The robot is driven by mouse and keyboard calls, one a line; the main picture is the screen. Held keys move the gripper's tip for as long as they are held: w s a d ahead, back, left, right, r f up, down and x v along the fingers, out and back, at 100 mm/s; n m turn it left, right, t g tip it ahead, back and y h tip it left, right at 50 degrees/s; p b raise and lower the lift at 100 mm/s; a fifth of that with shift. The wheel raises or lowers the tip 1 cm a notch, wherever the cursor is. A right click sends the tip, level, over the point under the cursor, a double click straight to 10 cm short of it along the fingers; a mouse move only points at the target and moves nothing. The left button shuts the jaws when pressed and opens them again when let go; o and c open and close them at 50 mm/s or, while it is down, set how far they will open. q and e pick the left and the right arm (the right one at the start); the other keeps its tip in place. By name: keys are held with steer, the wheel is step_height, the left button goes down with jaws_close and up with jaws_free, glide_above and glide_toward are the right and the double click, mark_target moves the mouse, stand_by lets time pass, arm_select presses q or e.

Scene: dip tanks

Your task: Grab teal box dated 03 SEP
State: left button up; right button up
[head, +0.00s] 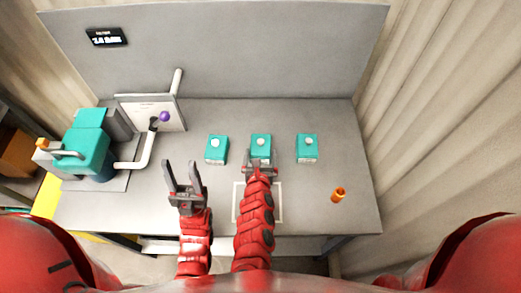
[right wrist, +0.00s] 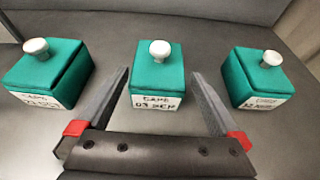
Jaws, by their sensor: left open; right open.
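Three teal boxes with white round knobs stand in a row on the grey table. The middle box (head: 261,143) has a white label that reads 03 SEP in the right wrist view (right wrist: 158,75). The left box (head: 216,150) and right box (head: 307,147) have labels too small or tilted to read surely. My right gripper (head: 260,160) is open at the near side of the middle box. In the right wrist view its fingers (right wrist: 161,74) lie left and right of that box, with gaps visible. My left gripper (head: 183,170) is open and empty, left of the boxes.
A white square outline (head: 238,213) lies under my right arm. An orange cup-like item (head: 338,194) stands at the right. A teal machine (head: 86,150) and a white panel with a purple-knobbed lever (head: 164,117) stand at the left. A grey wall closes the back.

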steer(key=shift+x, duration=1.2)
steer(key=shift+w+f+b, duration=0.3)
steer(key=shift+w+b, duration=0.05)
steer(key=shift+b, duration=0.15)
steer(key=b+x, duration=0.1)
steer(key=x, duration=0.3)
steer(key=shift+s+a+f, duration=0.1)
steer(key=shift+a, duration=0.05)
steer(key=c, duration=1.1)
